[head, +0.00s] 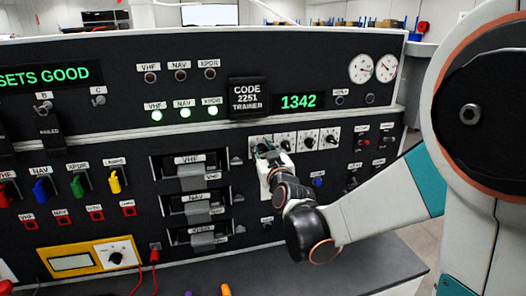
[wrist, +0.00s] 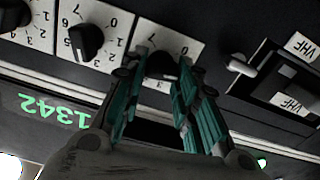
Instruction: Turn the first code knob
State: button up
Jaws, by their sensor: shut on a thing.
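The code knobs are black knobs on white numbered dial plates, in a row under the green display (head: 299,101), which reads 1342. My gripper (head: 264,148) is at the leftmost plate in the head view and hides most of it. In the wrist view, turned upside down, my gripper (wrist: 158,88) has its teal fingers on both sides of the first code knob (wrist: 162,64), shut on it. Part of its dial shows the numbers 0 and 7. The second knob (wrist: 86,42) is beside it and also shows in the head view (head: 285,144).
The third knob (head: 308,142) and fourth knob (head: 330,139) are to the right. The panel ledge (head: 130,138) runs just above the knobs.

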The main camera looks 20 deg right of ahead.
jog(key=m, duration=0.4)
jog(key=shift+d, duration=0.15)
jog(key=shift+m, duration=1.9)
jog(key=o, duration=1.1)
jog(key=shift+c, duration=0.2)
jog(key=shift+d, duration=0.1)
jog(key=s, duration=1.2)
jog(key=shift+s, duration=0.15)
